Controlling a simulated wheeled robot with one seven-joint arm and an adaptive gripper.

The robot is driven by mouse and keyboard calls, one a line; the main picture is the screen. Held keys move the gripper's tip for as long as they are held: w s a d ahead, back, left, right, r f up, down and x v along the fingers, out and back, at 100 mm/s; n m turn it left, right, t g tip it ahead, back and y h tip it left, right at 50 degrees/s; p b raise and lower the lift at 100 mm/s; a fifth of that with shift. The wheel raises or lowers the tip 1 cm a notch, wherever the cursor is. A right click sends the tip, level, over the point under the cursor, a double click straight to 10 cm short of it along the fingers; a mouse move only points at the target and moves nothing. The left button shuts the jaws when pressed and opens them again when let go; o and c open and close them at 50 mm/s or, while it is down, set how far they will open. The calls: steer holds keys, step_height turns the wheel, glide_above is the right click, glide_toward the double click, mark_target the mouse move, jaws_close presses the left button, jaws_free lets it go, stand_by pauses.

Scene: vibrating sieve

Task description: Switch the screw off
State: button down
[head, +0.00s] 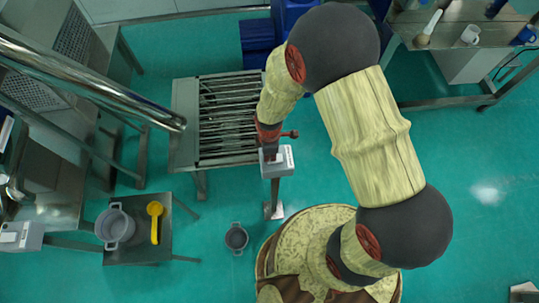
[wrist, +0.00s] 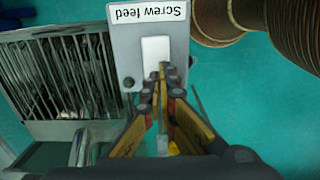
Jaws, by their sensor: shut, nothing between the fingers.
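The grey switch box labelled "Screw feed" (wrist: 120,48) fills the upper middle of the wrist view, with its label upside down. A white switch plate (wrist: 154,50) sits on its face below the label. In the head view the box (head: 284,157) stands on a post to the right of the slatted metal machine. My gripper (wrist: 162,74) is shut and empty, its fingertips over the lower part of the white plate. I cannot tell whether they touch it. The fingertips hide part of the plate, and the switch's position is unclear.
The slatted metal machine (head: 183,120) stands left of the box. A shiny pipe (head: 90,88) slants in at upper left. A small table (head: 135,252) holds a grey pot (head: 114,228) and a yellow scoop (head: 155,222). Another pot (head: 236,239) is on the floor.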

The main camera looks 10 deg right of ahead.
steer(key=shift+a+f+b, duration=0.15)
steer(key=shift+f+b, duration=0.2)
steer(key=shift+f, duration=0.1)
steer(key=shift+s+r, duration=0.1)
steer(key=shift+s, duration=0.05)
steer(key=shift+d+r+p, duration=0.3)
steer(key=shift+d+p, duration=0.05)
steer(key=shift+d, duration=0.45)
steer(key=shift+a+r, duration=0.1)
